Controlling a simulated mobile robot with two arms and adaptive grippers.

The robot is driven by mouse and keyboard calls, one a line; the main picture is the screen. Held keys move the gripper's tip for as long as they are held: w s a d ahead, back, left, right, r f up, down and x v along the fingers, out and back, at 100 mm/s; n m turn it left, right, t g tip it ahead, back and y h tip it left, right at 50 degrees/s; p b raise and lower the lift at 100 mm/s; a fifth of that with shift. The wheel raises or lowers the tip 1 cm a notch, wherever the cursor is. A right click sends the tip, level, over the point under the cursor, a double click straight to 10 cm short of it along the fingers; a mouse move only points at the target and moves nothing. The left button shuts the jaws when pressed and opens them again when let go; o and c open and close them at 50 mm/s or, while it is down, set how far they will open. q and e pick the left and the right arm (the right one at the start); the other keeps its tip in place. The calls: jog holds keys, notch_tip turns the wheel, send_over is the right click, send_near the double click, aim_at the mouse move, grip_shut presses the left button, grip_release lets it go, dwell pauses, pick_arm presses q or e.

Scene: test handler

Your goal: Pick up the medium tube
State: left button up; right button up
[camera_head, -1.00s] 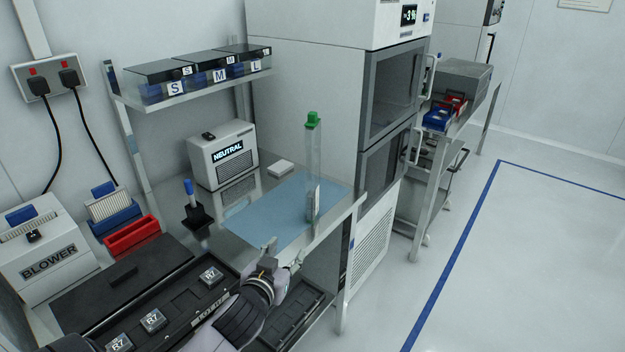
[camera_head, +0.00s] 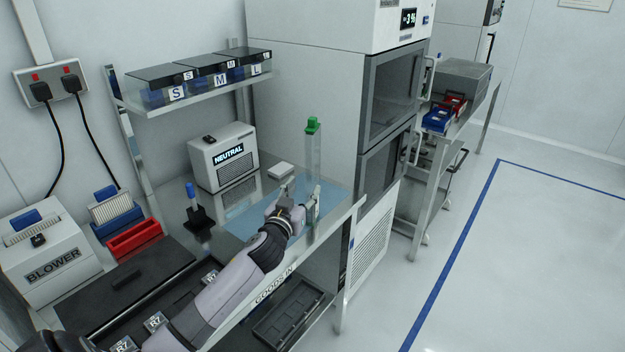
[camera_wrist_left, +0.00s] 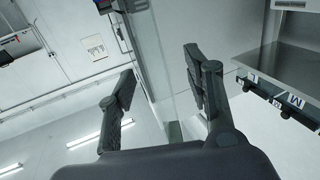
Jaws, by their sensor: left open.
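A tall clear tube (camera_head: 313,155) with a green cap stands upright on the blue mat (camera_head: 240,222) near the bench's front right. I cannot read a size on it. My left gripper (camera_head: 301,192) is open at the tube's lower part, and the right finger overlaps the tube in the head view. I cannot tell whether the tube is between the fingers. In the left wrist view, the open fingers (camera_wrist_left: 160,88) have a pale, see-through strip between them, which I cannot identify for sure. My right gripper is not in view.
Boxes marked S, M (camera_head: 208,77) and L sit on the shelf above. A NEUTRAL unit (camera_head: 222,157), a white block (camera_head: 281,169) and a black stand with a blue-topped item (camera_head: 194,208) are behind the gripper. A red tray (camera_head: 134,238) and BLOWER unit (camera_head: 48,265) are left.

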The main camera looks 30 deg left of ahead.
aim_at(309, 185)
pick_arm(q)
jog(key=shift+d+p+x, duration=0.15)
jog(key=shift+p+x, duration=0.15)
jog(key=shift+x, duration=1.25)
jog(key=shift+d+p+x, duration=0.2)
jog(key=shift+p+x, duration=0.05)
jog(key=shift+x, duration=1.25)
jog(key=shift+w+f, duration=0.1)
jog(key=shift+f, duration=0.1)
jog(key=shift+c, duration=0.4)
grip_shut()
